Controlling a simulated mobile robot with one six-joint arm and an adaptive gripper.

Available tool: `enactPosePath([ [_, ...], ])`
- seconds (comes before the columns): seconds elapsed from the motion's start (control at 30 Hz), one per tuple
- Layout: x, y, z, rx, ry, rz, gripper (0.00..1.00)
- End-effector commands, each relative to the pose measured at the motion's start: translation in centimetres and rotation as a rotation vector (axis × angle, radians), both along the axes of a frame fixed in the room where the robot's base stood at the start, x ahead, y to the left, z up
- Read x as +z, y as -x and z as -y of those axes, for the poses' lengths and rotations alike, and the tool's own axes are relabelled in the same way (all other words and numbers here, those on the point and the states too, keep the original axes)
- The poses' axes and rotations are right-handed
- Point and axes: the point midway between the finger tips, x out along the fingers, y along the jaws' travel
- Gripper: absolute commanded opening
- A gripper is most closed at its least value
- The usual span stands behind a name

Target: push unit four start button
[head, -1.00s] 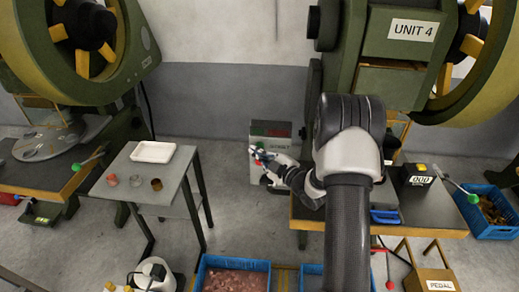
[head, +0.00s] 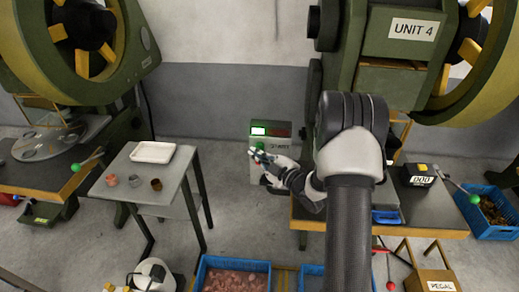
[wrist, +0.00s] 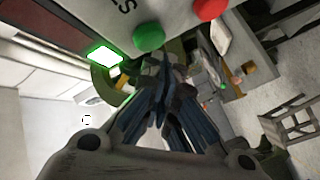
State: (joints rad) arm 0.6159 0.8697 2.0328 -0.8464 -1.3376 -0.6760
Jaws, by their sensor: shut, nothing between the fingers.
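The grey control box (head: 256,178) stands on the floor by the wall, left of the press labelled UNIT 4 (head: 413,29). Its indicator (head: 258,131) is lit bright with a green rim, also in the wrist view (wrist: 103,56). The wrist view shows a round green button (wrist: 148,37) and a red button (wrist: 210,9) on the box face. My gripper (head: 257,153) is shut and empty at the front of the box. In the wrist view its fingertips (wrist: 163,68) are right by the green button; I cannot tell whether they touch it.
A small grey table (head: 165,185) with a white tray (head: 153,152) and several small cups stands to the left. Blue crates sit at the front (head: 233,262) and far right (head: 490,225). The press bench (head: 310,220) is close to my arm.

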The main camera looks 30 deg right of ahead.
Motion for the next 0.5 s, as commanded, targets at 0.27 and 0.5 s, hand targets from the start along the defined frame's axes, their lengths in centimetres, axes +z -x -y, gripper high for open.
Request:
enactPosePath([
  [0.27, 0.05, 0.29, -0.18, 0.0, 0.0, 0.001, 0.0],
  [0.5, -0.04, 1.02, -0.7, 0.001, -0.001, 0.0, 0.0],
])
